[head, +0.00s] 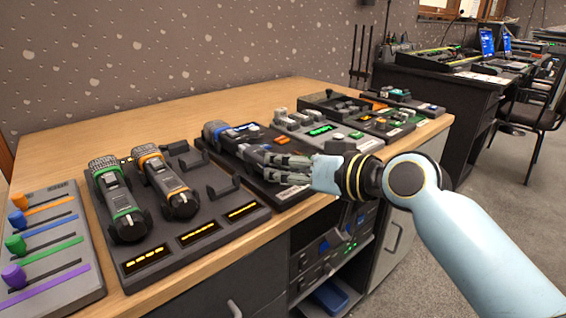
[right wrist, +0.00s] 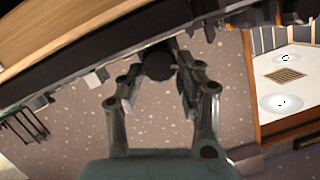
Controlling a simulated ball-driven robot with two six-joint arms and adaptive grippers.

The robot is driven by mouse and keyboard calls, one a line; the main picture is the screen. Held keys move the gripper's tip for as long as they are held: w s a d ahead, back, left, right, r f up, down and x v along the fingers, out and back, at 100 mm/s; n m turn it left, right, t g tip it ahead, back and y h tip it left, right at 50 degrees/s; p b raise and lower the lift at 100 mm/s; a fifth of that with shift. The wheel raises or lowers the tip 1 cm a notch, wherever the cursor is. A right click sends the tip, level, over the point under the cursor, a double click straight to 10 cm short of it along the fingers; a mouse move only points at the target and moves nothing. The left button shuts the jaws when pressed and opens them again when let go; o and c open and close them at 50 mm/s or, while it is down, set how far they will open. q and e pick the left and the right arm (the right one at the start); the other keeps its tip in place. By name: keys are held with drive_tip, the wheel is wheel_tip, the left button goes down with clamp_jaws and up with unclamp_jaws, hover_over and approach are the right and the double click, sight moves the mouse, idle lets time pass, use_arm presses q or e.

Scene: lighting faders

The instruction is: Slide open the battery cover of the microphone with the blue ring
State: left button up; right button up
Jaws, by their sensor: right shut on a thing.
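The microphone with the blue ring (head: 214,130) lies on a dark base plate (head: 287,192) on the wooden counter. In the right wrist view, the fingers (right wrist: 160,85) stand on both sides of a dark round end of the microphone (right wrist: 157,65). The battery cover cannot be made out. My left gripper is not in view.
Microphones with a green ring (head: 120,205) and an orange ring (head: 165,183) lie on a neighbouring cradle plate (head: 237,225). A fader panel (head: 55,262) is at the far left. Panels with switches (head: 320,130) stand on the right. The counter's back strip (head: 120,130) is clear.

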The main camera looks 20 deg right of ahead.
drive_tip(key=shift+s+d, duration=0.15)
drive_tip(key=shift+s, duration=0.35)
drive_tip(key=shift+s+d, duration=0.15)
drive_tip(key=shift+s, duration=0.25)
drive_tip(key=o, duration=1.2)
drive_tip(key=shift+s+d, duration=0.1)
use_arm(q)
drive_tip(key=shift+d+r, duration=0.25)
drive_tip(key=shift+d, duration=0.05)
use_arm(e)
drive_tip(key=v, duration=1.2)
drive_tip(key=shift+r, duration=0.1)
